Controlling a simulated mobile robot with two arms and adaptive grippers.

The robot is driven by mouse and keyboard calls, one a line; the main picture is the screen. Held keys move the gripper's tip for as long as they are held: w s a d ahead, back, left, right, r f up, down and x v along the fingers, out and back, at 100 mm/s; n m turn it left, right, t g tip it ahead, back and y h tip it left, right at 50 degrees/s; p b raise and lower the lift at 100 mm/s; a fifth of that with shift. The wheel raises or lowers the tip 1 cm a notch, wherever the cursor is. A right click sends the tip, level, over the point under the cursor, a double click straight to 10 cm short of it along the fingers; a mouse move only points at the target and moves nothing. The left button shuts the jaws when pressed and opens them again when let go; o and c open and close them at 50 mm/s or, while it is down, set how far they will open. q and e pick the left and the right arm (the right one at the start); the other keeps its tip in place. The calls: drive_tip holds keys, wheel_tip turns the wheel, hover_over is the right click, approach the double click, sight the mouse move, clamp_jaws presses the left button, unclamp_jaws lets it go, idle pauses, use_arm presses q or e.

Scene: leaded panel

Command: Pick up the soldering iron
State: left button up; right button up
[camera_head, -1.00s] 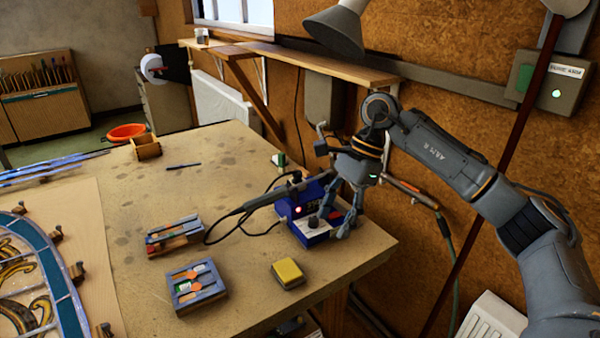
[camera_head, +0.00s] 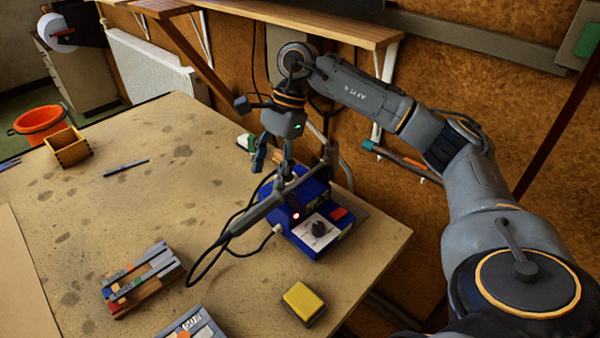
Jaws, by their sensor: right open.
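The soldering iron (camera_head: 250,217) is a dark grey wand with a black cable looping from its lower left end. It slants up to the right, its upper end at the blue soldering station (camera_head: 335,241); the tip is hidden. The station has a lit red light and a black knob. My right gripper (camera_head: 272,168) points down with its fingers apart and empty. In the picture it is just above the iron's upper end; I cannot tell whether a finger touches the iron. My left gripper is out of view.
A yellow sponge (camera_head: 303,303) lies in front of the station. A small wooden box (camera_head: 68,146) and a dark pen (camera_head: 126,168) lie farther back. A shelf (camera_head: 300,20) runs along the wall. The table's middle is clear.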

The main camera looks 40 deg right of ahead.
sight(260, 206)
drive_tip(key=p+x, duration=0.1)
drive_tip(key=x, duration=0.3)
drive_tip(key=shift+s+a+f, duration=0.15)
drive_tip(key=shift+a+f, duration=0.05)
drive_tip(key=shift+f, duration=0.05)
drive_tip(key=shift+a+f, duration=0.1)
drive_tip(key=shift+f, duration=0.25)
drive_tip(key=shift+a+f+p, duration=0.25)
drive_tip(key=shift+f+p, duration=0.2)
drive_tip(key=shift+p, duration=0.15)
drive_tip(key=p+x, duration=0.2)
drive_tip(key=x, duration=0.1)
drive_tip(key=shift+s+a+f, duration=0.1)
drive_tip(key=shift+a+f, duration=0.05)
drive_tip(key=shift+f, duration=0.05)
drive_tip(key=shift+a+f, duration=0.15)
drive_tip(key=shift+f, duration=0.35)
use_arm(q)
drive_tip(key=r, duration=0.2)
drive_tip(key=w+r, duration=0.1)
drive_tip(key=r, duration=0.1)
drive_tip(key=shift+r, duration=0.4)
use_arm(e)
drive_tip(key=shift+r, duration=0.1)
clamp_jaws()
